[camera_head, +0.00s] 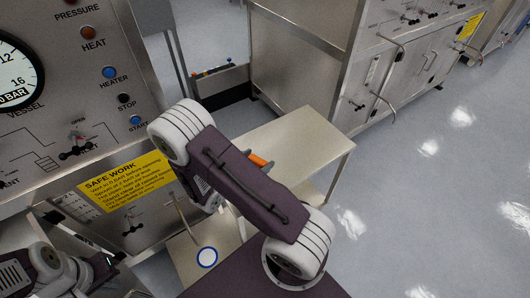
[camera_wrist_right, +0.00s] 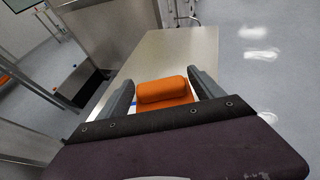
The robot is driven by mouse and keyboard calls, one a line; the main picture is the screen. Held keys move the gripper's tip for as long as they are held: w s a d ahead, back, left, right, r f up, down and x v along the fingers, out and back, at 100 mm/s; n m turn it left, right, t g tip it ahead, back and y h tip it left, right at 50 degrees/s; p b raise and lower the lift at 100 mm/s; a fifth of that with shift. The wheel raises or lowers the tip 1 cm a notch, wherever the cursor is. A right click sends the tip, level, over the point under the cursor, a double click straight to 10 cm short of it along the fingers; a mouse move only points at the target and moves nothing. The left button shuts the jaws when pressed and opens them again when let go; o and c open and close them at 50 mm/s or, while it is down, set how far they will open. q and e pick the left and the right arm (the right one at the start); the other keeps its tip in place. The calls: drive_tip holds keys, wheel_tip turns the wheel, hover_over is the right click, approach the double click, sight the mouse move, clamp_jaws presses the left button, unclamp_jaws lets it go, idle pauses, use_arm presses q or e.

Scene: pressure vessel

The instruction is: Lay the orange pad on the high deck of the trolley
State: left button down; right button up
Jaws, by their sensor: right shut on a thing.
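The orange pad (camera_wrist_right: 165,91) sits between the two fingers of my right gripper (camera_wrist_right: 161,80) in the right wrist view, and the gripper is shut on it. In the head view only a small end of the pad (camera_head: 258,160) shows past my right arm, which hides most of that gripper. The trolley's high deck (camera_head: 307,132) is a bare pale metal plate, also seen beyond the pad in the wrist view (camera_wrist_right: 178,52). The pad is over the near part of this deck; I cannot tell whether they touch. My left gripper (camera_head: 62,277) is at the lower left, its fingers unclear.
A lower trolley deck (camera_head: 183,246) carries a white disc with a blue rim (camera_head: 207,257). A control panel (camera_head: 60,125) with a gauge and buttons stands left. A steel cabinet (camera_head: 300,60) with projecting handles stands behind the trolley. The floor to the right is clear.

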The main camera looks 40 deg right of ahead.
drive_tip(key=w+d+f, duration=0.1)
drive_tip(key=w, duration=0.1)
drive_tip(key=w+d+f, duration=0.3)
drive_tip(key=w, duration=0.1)
drive_tip(key=shift+w+d+f, duration=0.15)
drive_tip(key=shift+w+f, duration=0.15)
drive_tip(key=shift+f, duration=0.05)
drive_tip(key=shift+w+d+f, duration=0.1)
drive_tip(key=shift+w+f, duration=0.05)
drive_tip(key=shift+w, duration=0.15)
wheel_tip(320, 180, down, 4)
drive_tip(key=shift+f, duration=0.1)
drive_tip(key=shift+f, duration=0.1)
drive_tip(key=o, duration=1.4)
drive_tip(key=shift+c, duration=0.2)
